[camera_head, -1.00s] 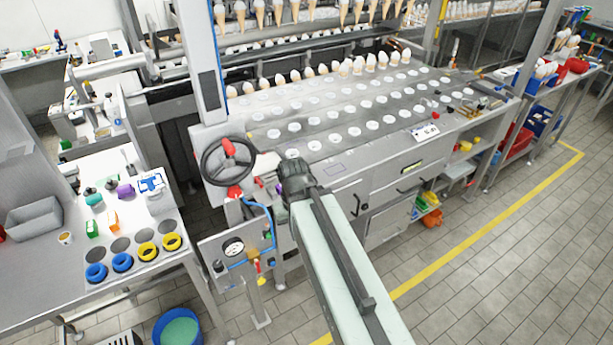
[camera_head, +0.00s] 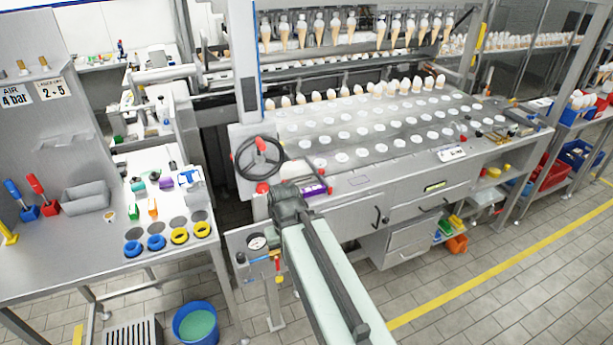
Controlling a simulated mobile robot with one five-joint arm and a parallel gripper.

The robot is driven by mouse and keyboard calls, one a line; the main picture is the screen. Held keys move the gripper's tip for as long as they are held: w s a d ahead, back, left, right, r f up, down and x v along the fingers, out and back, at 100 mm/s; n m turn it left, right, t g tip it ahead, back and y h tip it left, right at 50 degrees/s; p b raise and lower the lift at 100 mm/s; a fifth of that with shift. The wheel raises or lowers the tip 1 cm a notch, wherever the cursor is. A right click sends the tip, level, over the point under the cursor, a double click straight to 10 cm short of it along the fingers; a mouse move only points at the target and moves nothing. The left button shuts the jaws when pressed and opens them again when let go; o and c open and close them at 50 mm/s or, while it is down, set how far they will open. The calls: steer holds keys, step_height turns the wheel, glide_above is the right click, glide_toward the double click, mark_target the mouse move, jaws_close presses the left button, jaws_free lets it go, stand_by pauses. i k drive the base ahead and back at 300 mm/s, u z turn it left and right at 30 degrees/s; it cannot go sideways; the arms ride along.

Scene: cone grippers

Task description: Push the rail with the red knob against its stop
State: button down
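A small red knob (camera_head: 463,127) shows at the right end of the machine's cone plate (camera_head: 375,122), beside dark knobs. I cannot make out its rail or stop clearly. Another red knob (camera_head: 262,187) sits below the black handwheel (camera_head: 259,158) at the machine's front left corner; which knob belongs to the rail is unclear. My gripper (camera_head: 288,191) is at the far end of my arm, in front of the machine's front left edge, close to a purple part (camera_head: 314,190). My arm hides the fingertips, so their opening and any contact are hidden.
A side table (camera_head: 75,255) at the left carries blue and yellow rings, a grey bin (camera_head: 87,198) and red and blue handled tools. A blue bucket (camera_head: 196,324) stands on the floor. A gauge post (camera_head: 262,262) stands left of my arm. Floor at the right is clear.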

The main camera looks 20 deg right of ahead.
mark_target(300, 169)
steer(key=u, duration=2)
steer(key=k, duration=1.45)
steer(key=z, duration=1.15)
steer(key=i, duration=2)
